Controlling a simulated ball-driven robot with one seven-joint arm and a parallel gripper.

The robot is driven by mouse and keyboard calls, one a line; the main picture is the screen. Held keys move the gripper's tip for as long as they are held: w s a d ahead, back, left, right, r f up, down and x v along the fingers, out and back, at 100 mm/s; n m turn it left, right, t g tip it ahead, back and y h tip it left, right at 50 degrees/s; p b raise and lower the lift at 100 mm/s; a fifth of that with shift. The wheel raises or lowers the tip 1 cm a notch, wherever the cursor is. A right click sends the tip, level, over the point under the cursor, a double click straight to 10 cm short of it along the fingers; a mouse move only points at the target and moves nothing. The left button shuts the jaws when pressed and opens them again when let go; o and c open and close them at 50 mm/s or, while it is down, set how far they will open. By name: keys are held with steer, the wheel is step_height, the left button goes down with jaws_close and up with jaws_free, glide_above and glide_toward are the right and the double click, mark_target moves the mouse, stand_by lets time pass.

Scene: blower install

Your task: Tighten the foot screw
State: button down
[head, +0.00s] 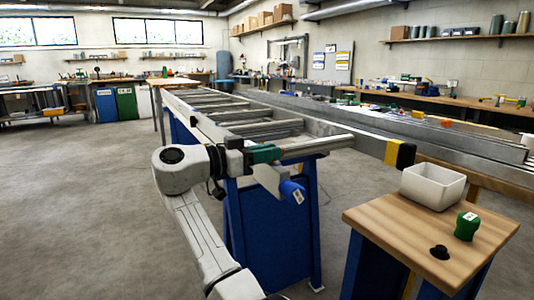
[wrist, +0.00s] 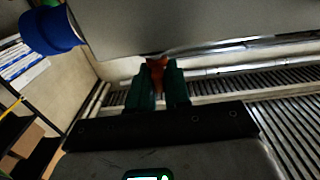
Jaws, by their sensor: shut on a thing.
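My gripper (head: 264,154) is at the near end of the long metal frame, beside a grey-white body (head: 270,178) with a blue end (head: 293,190). In the wrist view my gripper's dark green fingers (wrist: 159,84) are close together on a small orange-red piece, the foot screw (wrist: 156,66), at the edge of the grey body (wrist: 160,25). The blue end (wrist: 48,30) shows at upper left there. Most of the screw is hidden between the fingers. Its depth in the foot cannot be seen.
The metal frame (head: 222,113) stands on blue supports (head: 270,230). At right a wooden-topped stand (head: 400,232) holds a white bin (head: 433,185), a green object (head: 466,226) and a small black piece (head: 439,251). A beam with a yellow-and-black end (head: 399,154) juts toward it. Floor at left is clear.

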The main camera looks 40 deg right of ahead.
steer(key=c, duration=1.2)
jaws_free()
steer(key=shift+o, duration=0.2)
steer(key=p+v, duration=0.2)
steer(key=v, duration=0.8)
steer(key=shift+w+a, duration=0.15)
steer(key=shift+a, duration=0.15)
